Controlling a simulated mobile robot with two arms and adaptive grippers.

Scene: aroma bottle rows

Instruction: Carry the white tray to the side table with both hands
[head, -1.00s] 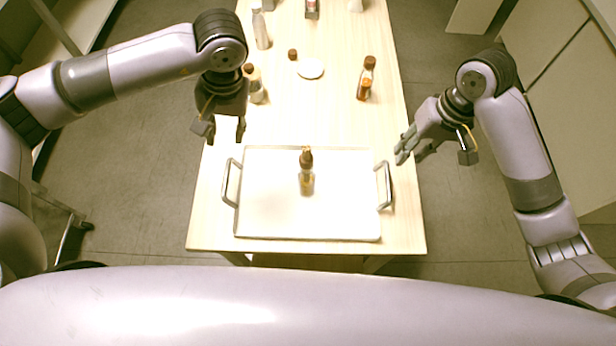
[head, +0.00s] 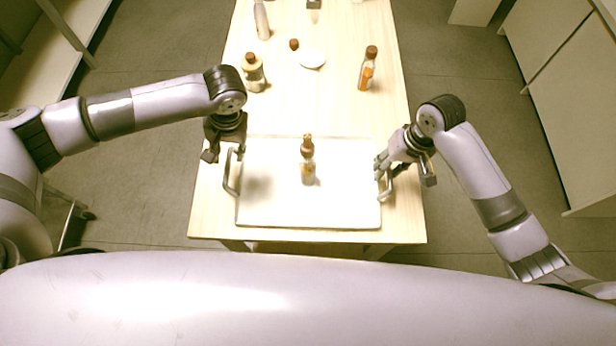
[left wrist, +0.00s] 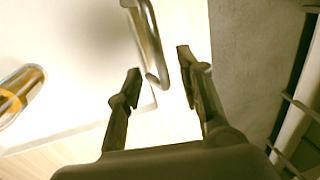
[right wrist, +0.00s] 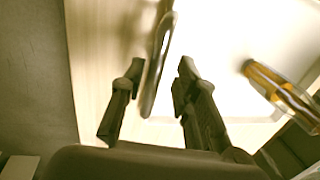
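The white tray (head: 275,212) lies on the near end of the wooden table, with a metal handle on each short side. A bottle with a brown cap (head: 308,165) stands upright on it. My left gripper (head: 225,155) is open above the left handle (head: 229,176). In the left wrist view that handle (left wrist: 150,45) shows between and beyond the open fingers (left wrist: 158,75). My right gripper (head: 382,167) is open at the right handle (head: 387,186). In the right wrist view that handle (right wrist: 155,75) lies between the spread fingers (right wrist: 155,80). Contact cannot be told.
The wooden table (head: 350,115) carries several bottles, including a clear one (head: 254,75) and an orange one (head: 366,75), and a white round dish (head: 312,59) beyond the tray. Pale cabinets (head: 570,110) stand at the right. Grey floor is open on both sides.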

